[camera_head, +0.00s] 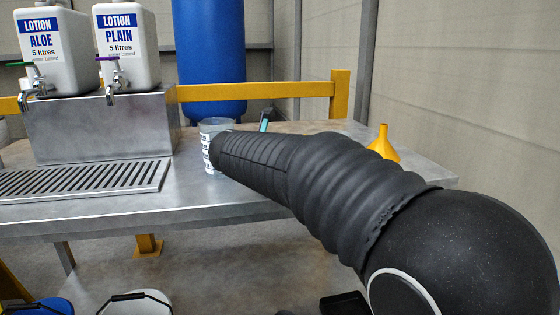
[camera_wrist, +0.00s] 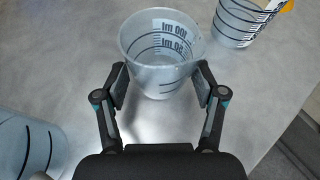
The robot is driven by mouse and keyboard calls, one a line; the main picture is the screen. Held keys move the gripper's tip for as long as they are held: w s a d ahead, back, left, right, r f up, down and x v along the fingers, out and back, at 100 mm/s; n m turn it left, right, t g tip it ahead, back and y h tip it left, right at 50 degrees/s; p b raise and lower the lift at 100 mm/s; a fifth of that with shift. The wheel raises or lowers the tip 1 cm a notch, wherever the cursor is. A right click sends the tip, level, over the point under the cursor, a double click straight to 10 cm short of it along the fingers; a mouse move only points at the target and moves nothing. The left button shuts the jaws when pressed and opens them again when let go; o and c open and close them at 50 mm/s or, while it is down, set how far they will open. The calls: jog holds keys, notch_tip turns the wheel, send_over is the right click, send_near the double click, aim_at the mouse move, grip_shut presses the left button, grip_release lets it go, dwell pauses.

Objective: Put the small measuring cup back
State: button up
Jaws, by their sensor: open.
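In the wrist view, a clear measuring cup (camera_wrist: 160,65) with dark lines and markings that read 50 ml and 100 ml stands on the grey bench. My gripper (camera_wrist: 161,76) is open, with one finger on each side of this cup. The fingers are close to its wall; I cannot tell whether they touch it. Two more marked clear cups show in the wrist view: one at the upper right (camera_wrist: 240,22) and one, partly cut off, at the lower left (camera_wrist: 28,145). In the head view my arm hides the gripper and the middle cup.
In the head view a marked clear cup (camera_head: 212,128) stands beside my arm. A yellow funnel (camera_head: 383,146) stands at the right. Lotion containers labelled aloe (camera_head: 57,52) and plain (camera_head: 128,50) sit on a metal stand, behind a drip grate (camera_head: 80,180). The front bench strip is clear.

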jog(key=v, duration=1.1)
jog(key=shift+s+a+r, duration=0.15)
jog(key=shift+s+r, duration=0.05)
jog(key=shift+s, duration=0.15)
jog(key=s+d+f+m+g, duration=0.2)
jog(key=s+d+f+m, duration=0.3)
jog(key=d, duration=0.4)
jog(key=s+d+f+m+g, duration=0.3)
jog(key=s+d+m, duration=0.2)
jog(key=d+m, duration=0.35)
jog(key=s+d+f+m+g+y, duration=0.1)
jog(key=s+d+f+m+y, duration=0.1)
jog(key=s+f+m, duration=0.4)
jog(key=s+d+f+m+g+y, duration=0.1)
jog(key=s+d+f+m, duration=0.3)
jog(key=s+m, duration=0.7)
notch_tip(320, 180, down, 3)
jog(key=shift+s+d+r+m+y, duration=0.15)
jog(key=shift+d+r+m+y, duration=0.2)
jog(key=shift+m+y, duration=0.55)
jog(key=shift+f, duration=0.1)
